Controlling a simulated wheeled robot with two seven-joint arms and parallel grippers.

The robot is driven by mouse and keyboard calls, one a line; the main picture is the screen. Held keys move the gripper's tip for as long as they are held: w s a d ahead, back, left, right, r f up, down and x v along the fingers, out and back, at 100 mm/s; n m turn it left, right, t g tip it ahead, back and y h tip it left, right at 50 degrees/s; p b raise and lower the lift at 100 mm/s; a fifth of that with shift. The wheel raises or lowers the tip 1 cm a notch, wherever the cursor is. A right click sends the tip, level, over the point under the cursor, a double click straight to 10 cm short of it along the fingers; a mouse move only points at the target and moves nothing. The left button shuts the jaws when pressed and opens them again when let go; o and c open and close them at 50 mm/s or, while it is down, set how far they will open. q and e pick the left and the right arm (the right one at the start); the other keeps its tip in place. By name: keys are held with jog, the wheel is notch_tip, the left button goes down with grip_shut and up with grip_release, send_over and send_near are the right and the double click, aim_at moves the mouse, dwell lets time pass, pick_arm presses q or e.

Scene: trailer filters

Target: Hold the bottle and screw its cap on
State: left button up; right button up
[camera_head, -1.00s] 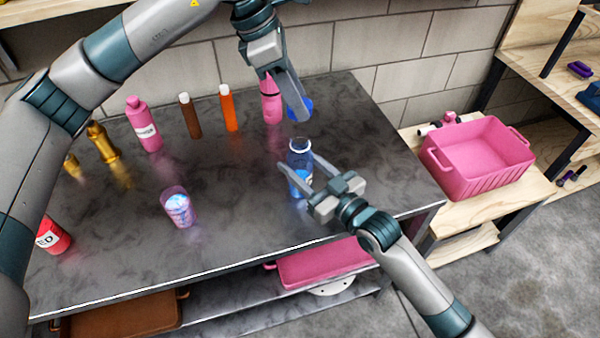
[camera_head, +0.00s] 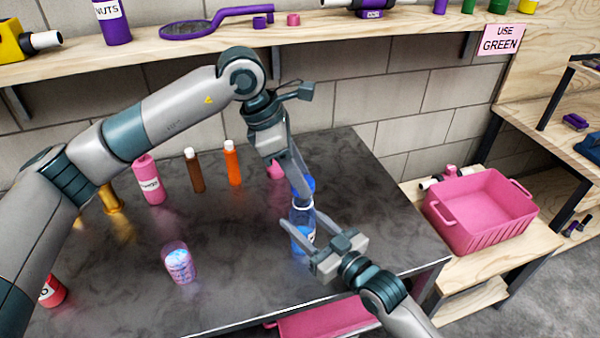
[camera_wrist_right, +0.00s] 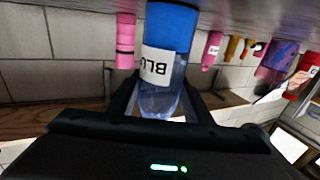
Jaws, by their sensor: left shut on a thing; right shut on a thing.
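The clear bottle (camera_head: 303,222) with blue contents stands upright near the right front of the dark table. My right gripper (camera_head: 302,238) is shut on its body from the front right. In the right wrist view the bottle (camera_wrist_right: 165,68) sits between the fingers, its white label partly reading "BLU". The blue cap (camera_head: 308,184) is in my left gripper (camera_head: 304,188), right above the bottle's neck. The finger hides part of the cap, and I cannot tell whether cap and neck touch.
A patterned cup (camera_head: 179,262) stands left of the bottle. Pink (camera_head: 150,182), brown (camera_head: 194,170) and orange (camera_head: 232,163) bottles stand along the back. A pink crate (camera_head: 480,212) is on the wooden bench at right. The table's middle is clear.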

dwell(0.3)
pick_arm(q)
jog(key=shift+f, duration=0.85)
jog(key=shift+f, duration=0.6)
dwell(0.4)
